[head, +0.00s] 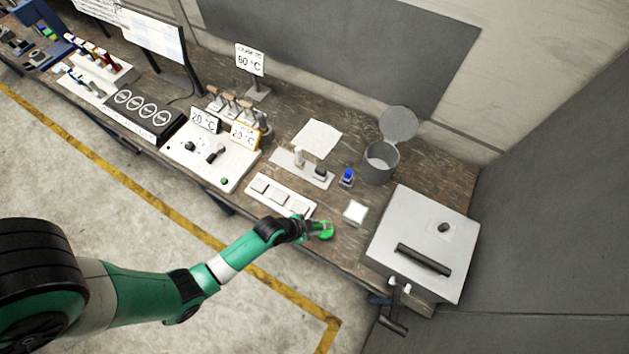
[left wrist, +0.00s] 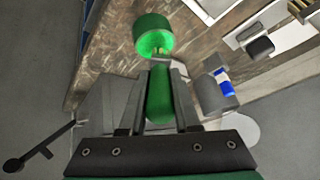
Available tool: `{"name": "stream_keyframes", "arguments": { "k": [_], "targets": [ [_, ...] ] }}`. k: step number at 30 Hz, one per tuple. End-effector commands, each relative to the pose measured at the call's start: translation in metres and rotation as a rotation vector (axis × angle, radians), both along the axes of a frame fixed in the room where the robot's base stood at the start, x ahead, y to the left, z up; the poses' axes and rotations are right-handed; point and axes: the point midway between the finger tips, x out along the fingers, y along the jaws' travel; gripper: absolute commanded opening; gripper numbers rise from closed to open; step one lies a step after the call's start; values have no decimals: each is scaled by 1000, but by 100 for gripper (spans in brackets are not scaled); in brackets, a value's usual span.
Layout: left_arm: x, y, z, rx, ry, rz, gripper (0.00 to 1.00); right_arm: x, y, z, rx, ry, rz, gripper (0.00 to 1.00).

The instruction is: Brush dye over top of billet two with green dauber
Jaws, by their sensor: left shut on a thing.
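My left gripper (head: 308,229) is shut on the green dauber (head: 327,231) and holds it near the bench's front edge. In the left wrist view, the fingers of my left gripper (left wrist: 158,80) clasp the handle, and the round green head of the dauber (left wrist: 153,36) points away from them. A white tray (head: 256,198) with three pale square billets lies just left of and behind the gripper. The middle billet (head: 279,195) is uncovered. The dauber head is apart from the billets, to their right. My right gripper is in neither view.
A small white square pad (head: 355,211) lies right of the dauber. A blue-topped bottle (head: 347,177) and a grey bin (head: 381,160) with a raised lid stand behind. A large grey box (head: 425,235) with a dark handle blocks the right end.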

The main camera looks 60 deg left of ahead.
Motion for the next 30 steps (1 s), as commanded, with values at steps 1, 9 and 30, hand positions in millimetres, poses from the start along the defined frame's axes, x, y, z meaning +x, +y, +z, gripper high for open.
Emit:
{"name": "stream_keyframes", "arguments": {
  "k": [1,9,30],
  "targets": [
    [0,0,0,0,-1,0,0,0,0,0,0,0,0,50],
    [0,0,-3,1,-1,0,0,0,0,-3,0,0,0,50],
    [0,0,-9,1,-1,0,0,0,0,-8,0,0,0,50]
  ]
}}
